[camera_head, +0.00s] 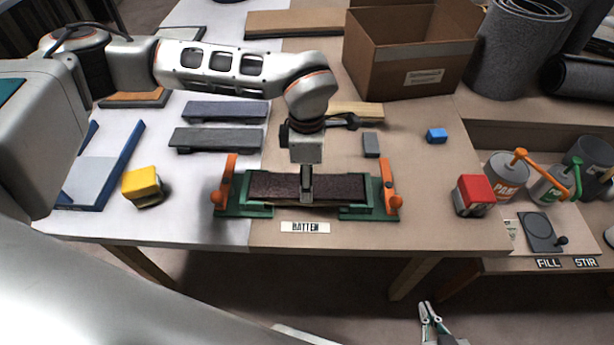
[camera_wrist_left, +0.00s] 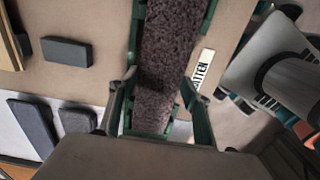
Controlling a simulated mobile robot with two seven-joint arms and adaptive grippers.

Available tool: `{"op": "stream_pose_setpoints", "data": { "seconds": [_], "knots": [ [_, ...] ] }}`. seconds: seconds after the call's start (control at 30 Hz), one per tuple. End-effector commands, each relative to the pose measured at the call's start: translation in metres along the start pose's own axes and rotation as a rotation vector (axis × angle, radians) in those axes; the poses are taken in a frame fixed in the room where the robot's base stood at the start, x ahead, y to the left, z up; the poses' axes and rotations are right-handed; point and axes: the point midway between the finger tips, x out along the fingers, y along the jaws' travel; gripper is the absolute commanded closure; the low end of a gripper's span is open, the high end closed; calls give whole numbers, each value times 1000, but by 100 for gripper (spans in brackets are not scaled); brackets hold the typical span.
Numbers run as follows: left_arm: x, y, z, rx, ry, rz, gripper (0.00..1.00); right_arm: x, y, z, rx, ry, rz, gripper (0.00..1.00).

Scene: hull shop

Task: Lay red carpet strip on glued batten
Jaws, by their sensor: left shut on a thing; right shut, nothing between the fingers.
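The carpet strip (camera_head: 340,187), dark brownish red, lies lengthwise along the green holder (camera_head: 258,211) behind the BATTEN label (camera_head: 305,227). A thin pale edge, likely the batten, shows under its front; whether they touch I cannot tell. My left gripper (camera_head: 306,188) points down at the middle of the strip and is shut on it. In the left wrist view its fingers (camera_wrist_left: 158,105) stand on either side of the strip (camera_wrist_left: 165,55). Any glue is hidden. My right gripper (camera_head: 430,312) is shut and empty, low in front of the table.
Orange clamps (camera_head: 226,182) (camera_head: 389,185) stand at both ends of the holder. A yellow block (camera_head: 142,184) is left and a red one (camera_head: 473,194) right. Grey strips (camera_head: 215,138), a cardboard box (camera_head: 408,55) and paint cans (camera_head: 506,172) stand around. The table right of the holder is mostly clear.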

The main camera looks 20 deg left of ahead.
Motion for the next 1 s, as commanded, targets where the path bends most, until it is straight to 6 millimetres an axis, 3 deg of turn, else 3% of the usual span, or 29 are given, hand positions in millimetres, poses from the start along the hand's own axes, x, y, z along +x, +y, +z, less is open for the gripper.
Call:
{"op": "stream_pose_setpoints", "data": {
  "seconds": [0.43,0.47,0.53,1.0],
  "knots": [
    [2,0,0,0,0,0,74,0,0,1,0,-1,-1,100],
    [2,0,0,0,0,0,50,0,0,1,0,-1,-1,100],
    [2,0,0,0,0,0,32,0,0,1,0,-1,-1,100],
    [-3,0,0,0,0,2,32,-1,1,-3,-1,2,0,100]
  ]
}}
